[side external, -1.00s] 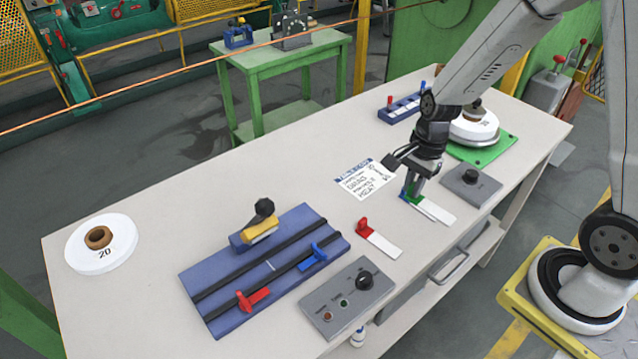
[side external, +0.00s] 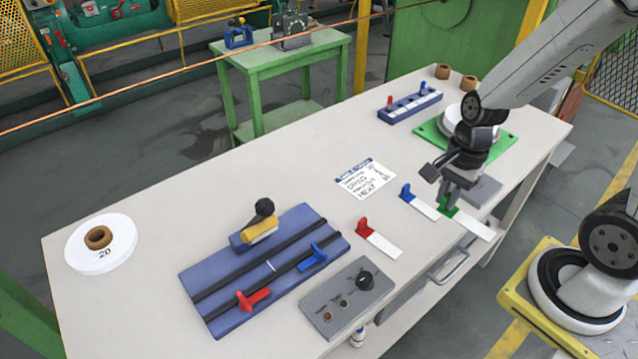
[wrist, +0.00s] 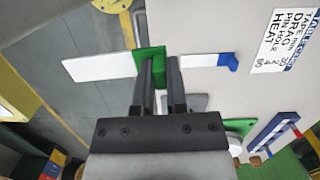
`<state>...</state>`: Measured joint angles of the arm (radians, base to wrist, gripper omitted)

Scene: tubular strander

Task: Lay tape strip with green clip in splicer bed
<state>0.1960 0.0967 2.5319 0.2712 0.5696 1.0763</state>
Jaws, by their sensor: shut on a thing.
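My gripper (side external: 449,203) is shut on the green clip (side external: 447,212) of a white tape strip (side external: 474,224), near the right front edge of the bench. In the wrist view my gripper (wrist: 160,64) has the green clip (wrist: 150,54) between its fingers, and the white strip (wrist: 97,66) sticks out to the left. I cannot tell how far the strip is above the bench. The splicer bed (side external: 210,267) is a blue plate with dark rails, far left of my gripper. It has a red clamp (side external: 252,298), a blue clamp (side external: 313,256) and a yellow-and-black press (side external: 261,225).
A blue-clip strip (side external: 422,206) and a red-clip strip (side external: 381,241) lie between my gripper and the bed. A grey control box (side external: 345,298) stands beside the bed. A note card (side external: 364,180), blue rack (side external: 410,107) and white reel (side external: 101,243) are also on the bench.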

